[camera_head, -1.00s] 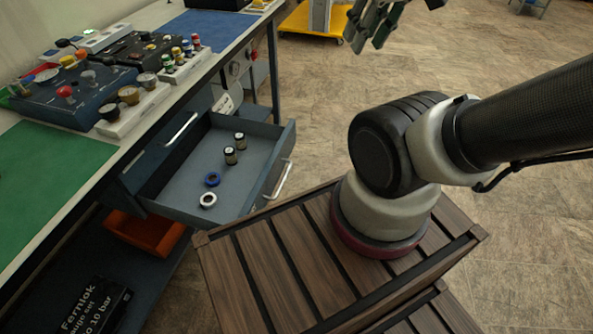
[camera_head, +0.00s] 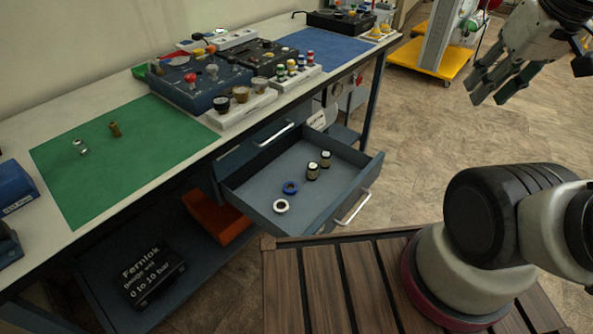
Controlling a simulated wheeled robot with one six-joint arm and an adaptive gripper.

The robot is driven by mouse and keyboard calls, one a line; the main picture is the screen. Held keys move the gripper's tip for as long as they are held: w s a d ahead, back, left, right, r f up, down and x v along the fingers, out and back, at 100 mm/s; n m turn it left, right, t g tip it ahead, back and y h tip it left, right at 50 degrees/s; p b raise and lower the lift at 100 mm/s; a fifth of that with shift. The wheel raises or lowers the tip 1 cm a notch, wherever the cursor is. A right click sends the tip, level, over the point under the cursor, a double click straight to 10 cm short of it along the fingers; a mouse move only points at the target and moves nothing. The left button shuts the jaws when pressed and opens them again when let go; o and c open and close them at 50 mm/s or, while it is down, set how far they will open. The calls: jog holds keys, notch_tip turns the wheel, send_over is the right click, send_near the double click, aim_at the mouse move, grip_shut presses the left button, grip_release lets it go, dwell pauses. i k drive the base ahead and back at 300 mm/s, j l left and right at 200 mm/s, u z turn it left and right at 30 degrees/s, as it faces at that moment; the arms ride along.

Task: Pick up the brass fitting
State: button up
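A small brass fitting (camera_head: 115,129) lies on the green mat (camera_head: 150,157) on the workbench, at the left in the head view. Two small silvery parts (camera_head: 80,147) lie on the mat to its left. My gripper (camera_head: 490,88) is at the upper right, over the floor and far from the fitting. Its fingers are apart with nothing seen between them. The upper part of the gripper is cut off by the picture edge.
An open drawer (camera_head: 252,197) juts out below the bench, holding two dark jars, a blue ring and a white ring. A control panel (camera_head: 195,88) stands behind the mat's right end. Blue boxes (camera_head: 14,188) stand at the left edge. A black box (camera_head: 150,273) lies below.

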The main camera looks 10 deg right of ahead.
aim_at(113, 125)
jog(key=u, duration=1.4)
jog(key=i+j, duration=0.15)
jog(key=j, duration=0.15)
jog(key=i+j+u, duration=0.1)
jog(key=j, duration=0.25)
